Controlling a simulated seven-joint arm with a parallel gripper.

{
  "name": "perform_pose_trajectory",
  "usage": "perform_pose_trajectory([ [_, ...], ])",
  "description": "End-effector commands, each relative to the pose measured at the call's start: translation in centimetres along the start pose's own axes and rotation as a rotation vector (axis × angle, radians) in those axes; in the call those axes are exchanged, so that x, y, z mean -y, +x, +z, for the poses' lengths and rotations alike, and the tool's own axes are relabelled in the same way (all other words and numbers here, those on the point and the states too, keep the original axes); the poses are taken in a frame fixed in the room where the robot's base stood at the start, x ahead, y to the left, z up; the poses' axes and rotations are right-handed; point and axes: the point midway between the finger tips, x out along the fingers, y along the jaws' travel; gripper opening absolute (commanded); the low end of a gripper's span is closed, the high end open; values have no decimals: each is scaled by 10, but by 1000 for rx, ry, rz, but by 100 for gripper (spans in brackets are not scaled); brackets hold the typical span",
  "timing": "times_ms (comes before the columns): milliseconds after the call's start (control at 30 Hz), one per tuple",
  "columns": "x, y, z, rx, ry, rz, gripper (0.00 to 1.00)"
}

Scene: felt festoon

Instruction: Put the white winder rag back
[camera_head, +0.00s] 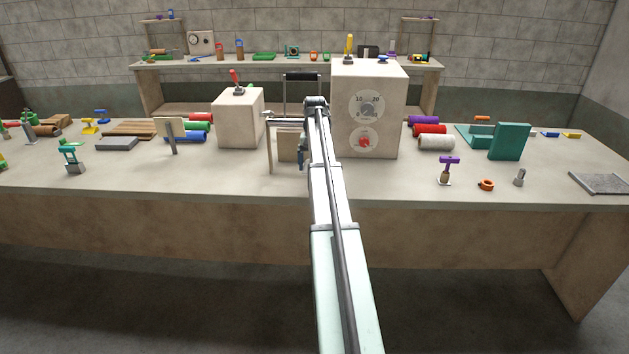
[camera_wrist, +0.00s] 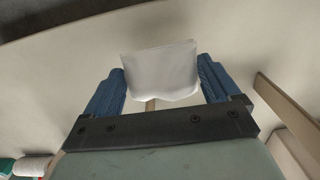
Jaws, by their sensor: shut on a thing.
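In the wrist view a white rag (camera_wrist: 160,70) hangs as a creased sheet between the two blue fingers of my gripper (camera_wrist: 162,88). The gripper is shut on it, and the rag's lower edge hangs loose. In the head view my gripper (camera_head: 302,158) is over the table, between the small beige box and the large dial box, beside a wooden frame (camera_head: 269,150). My arm hides most of the gripper there, and I cannot make out the rag in that view.
The large dial box (camera_head: 394,95) stands close on the right of my gripper, and the small lever box (camera_head: 238,120) on the left. Purple, red and white rolls (camera_head: 436,142) lie further right. A wooden post (camera_wrist: 285,105) shows at the right of the wrist view.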

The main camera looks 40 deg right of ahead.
Motion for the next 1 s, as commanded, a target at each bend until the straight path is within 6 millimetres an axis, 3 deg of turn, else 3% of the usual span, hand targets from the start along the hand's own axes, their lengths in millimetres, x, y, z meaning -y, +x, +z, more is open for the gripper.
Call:
perform_pose_trajectory([
  [100, 0, 19, 0, 0, -1, 0, 61],
  [533, 0, 60, -2, 1, -2, 0, 61],
  [967, 0, 66, -3, -1, -2, 0, 61],
  [1000, 0, 66, -3, -1, -2, 0, 92],
])
